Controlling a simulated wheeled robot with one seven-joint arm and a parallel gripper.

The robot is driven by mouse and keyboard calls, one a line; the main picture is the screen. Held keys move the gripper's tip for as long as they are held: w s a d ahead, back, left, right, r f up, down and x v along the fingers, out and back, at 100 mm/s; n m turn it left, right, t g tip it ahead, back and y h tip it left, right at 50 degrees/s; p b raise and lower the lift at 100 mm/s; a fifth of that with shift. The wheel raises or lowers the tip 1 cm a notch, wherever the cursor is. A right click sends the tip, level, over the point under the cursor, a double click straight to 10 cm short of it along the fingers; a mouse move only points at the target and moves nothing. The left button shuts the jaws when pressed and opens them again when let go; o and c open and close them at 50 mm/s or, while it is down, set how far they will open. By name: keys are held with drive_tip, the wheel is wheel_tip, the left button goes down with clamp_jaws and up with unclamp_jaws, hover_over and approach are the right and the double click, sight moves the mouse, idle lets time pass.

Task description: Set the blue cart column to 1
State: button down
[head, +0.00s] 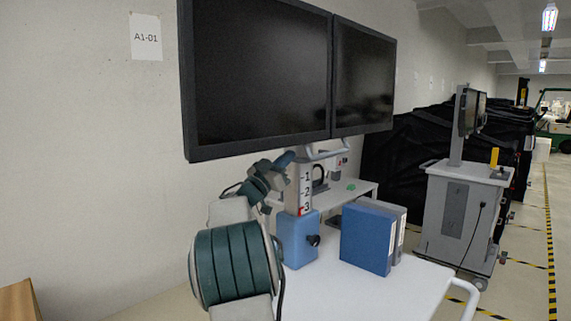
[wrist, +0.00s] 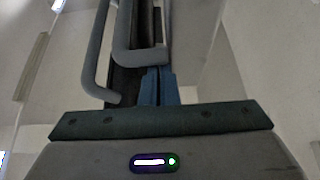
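The cart's column (head: 305,186) is pale and carries a scale with 1, 2 and 3 from top to bottom. It rises from a blue housing (head: 296,241) with a black knob (head: 313,240) on its right side. A red mark (head: 300,212) shows beside the 3, just above the housing. Two dark monitors (head: 262,75) sit on top, with a pale handle (head: 325,153) below them. My gripper (head: 289,157) is high beside the column, close under the monitors and near the handle. In the wrist view grey curved bars (wrist: 140,55) show ahead of it. Its fingers and any contact are unclear.
Blue and grey binders (head: 368,238) stand on the white cart top (head: 340,292), right of the housing. A second grey cart (head: 462,212) stands farther right, before black-covered carts (head: 405,150). A wall with an A1-01 sign (head: 146,37) runs along the left. The right aisle is open.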

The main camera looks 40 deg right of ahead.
wheel_tip(320, 180, down, 10)
drive_tip(key=b, duration=1.4)
drive_tip(key=shift+w+f, duration=0.1)
wheel_tip(320, 180, up, 4)
drive_tip(key=r, duration=0.1)
drive_tip(key=b+v, duration=0.2)
drive_tip(key=v, duration=0.8)
drive_tip(key=shift+a, duration=0.4)
drive_tip(key=shift+f, duration=0.15)
